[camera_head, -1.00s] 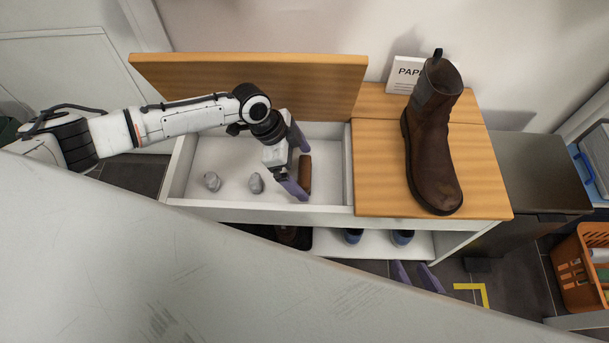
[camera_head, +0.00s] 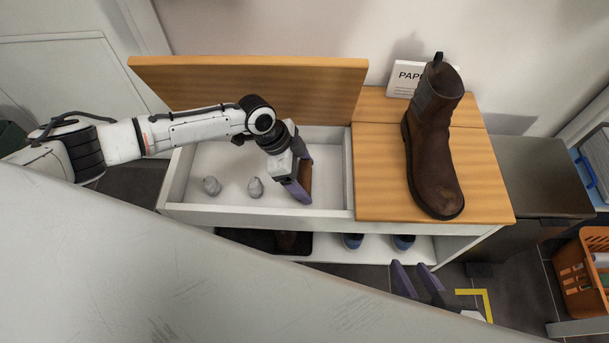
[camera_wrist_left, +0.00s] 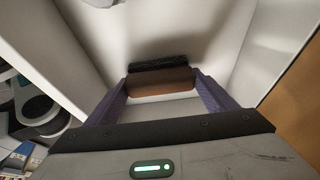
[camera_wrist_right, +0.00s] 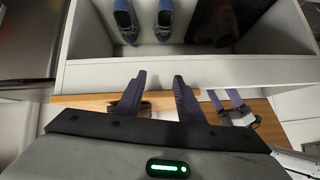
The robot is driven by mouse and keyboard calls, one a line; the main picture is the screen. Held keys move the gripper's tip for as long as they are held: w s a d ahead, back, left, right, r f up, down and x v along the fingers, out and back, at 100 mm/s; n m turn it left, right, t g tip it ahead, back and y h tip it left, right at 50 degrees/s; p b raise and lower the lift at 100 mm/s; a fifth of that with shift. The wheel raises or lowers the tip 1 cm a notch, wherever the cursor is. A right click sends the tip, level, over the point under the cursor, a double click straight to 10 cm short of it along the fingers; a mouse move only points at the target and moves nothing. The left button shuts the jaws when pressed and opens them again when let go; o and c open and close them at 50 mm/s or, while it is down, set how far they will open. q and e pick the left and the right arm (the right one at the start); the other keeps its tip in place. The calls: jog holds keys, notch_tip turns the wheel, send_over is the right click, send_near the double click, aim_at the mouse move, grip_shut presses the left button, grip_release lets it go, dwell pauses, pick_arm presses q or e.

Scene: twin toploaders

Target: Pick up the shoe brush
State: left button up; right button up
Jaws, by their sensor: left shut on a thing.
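The shoe brush (camera_head: 305,176) has a brown back and dark bristles. It is in the white open compartment of the bench, near that compartment's right wall, partly hidden by my fingers in the head view. In the left wrist view the brush (camera_wrist_left: 160,83) lies across between both fingertips. My left gripper (camera_head: 304,178) is shut on it, one purple finger at each end; I cannot tell whether it still touches the floor. My right gripper (camera_head: 417,278) is empty, fingers apart, in front of the bench's lower shelf; it also shows in the right wrist view (camera_wrist_right: 159,78).
Two grey lumps (camera_head: 233,187) lie in the compartment, left of the brush. The raised wooden lid (camera_head: 250,82) stands behind it. A brown boot (camera_head: 432,145) stands on the closed wooden top (camera_head: 380,185). Blue shoes (camera_wrist_right: 143,22) sit on the lower shelf.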

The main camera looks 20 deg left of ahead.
aim_at(305, 177)
pick_arm(q)
jog(key=shift+s+r, duration=0.2)
jog(key=shift+r, duration=0.1)
notch_tip(305, 177, up, 11)
jog(key=p, duration=0.4)
jog(key=s+d+p, duration=0.2)
jog(key=s, duration=0.7)
jog(key=s+d+p, duration=0.1)
jog(key=s+d, duration=0.2)
jog(key=s, duration=0.6)
jog(key=shift+s+d+p, duration=0.25)
jog(key=shift+s+p, duration=0.15)
pick_arm(e)
jog(key=shift+s+d+r+n+h, duration=0.2)
jog(key=shift+d+r, duration=0.25)
jog(key=shift+r, duration=0.4)
jog(key=shift+s+d+r+n+h, duration=0.1)
jog(key=shift+s+d+r, duration=0.15)
jog(key=shift+d+r, duration=0.4)
pick_arm(q)
jog(key=shift+f, duration=0.1)
pick_arm(e)
jog(key=shift+a+r, duration=0.15)
jog(key=shift+a, duration=0.05)
